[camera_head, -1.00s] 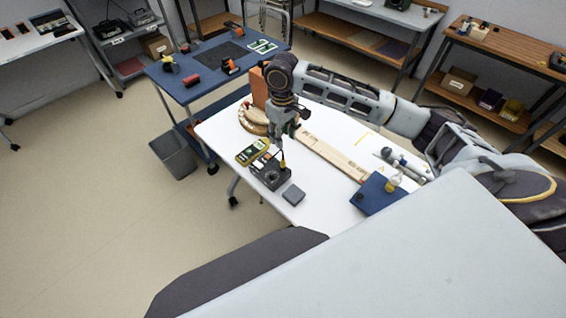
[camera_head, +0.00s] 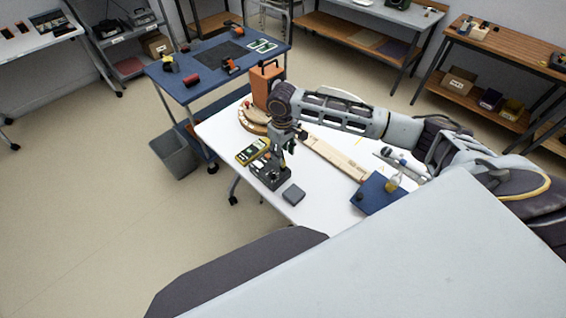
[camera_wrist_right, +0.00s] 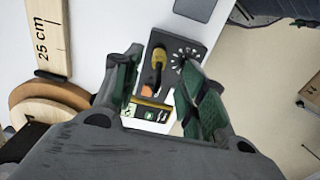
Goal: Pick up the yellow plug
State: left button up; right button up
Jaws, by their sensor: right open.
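The yellow plug (camera_wrist_right: 158,58) stands on a dark grey box (camera_wrist_right: 185,47), between the two fingers in the right wrist view. My right gripper (camera_wrist_right: 160,82) is open, with one green-padded finger on each side of the plug; I cannot tell whether either touches it. In the head view the right gripper (camera_head: 281,152) is over the dark box (camera_head: 272,181) near the table's left edge, and it hides the plug there. My left gripper is not in view.
A yellow-edged meter (camera_head: 252,151) lies beside the dark box. A small grey block (camera_head: 293,194) lies in front of it. A wooden ruler (camera_head: 335,157), an orange case (camera_head: 264,83) and a blue board (camera_head: 379,195) share the white table (camera_head: 235,126).

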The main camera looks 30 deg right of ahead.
jog(key=shift+f, duration=0.1)
jog(key=shift+d+f, duration=0.15)
jog(key=shift+f, duration=2.35)
grip_shut()
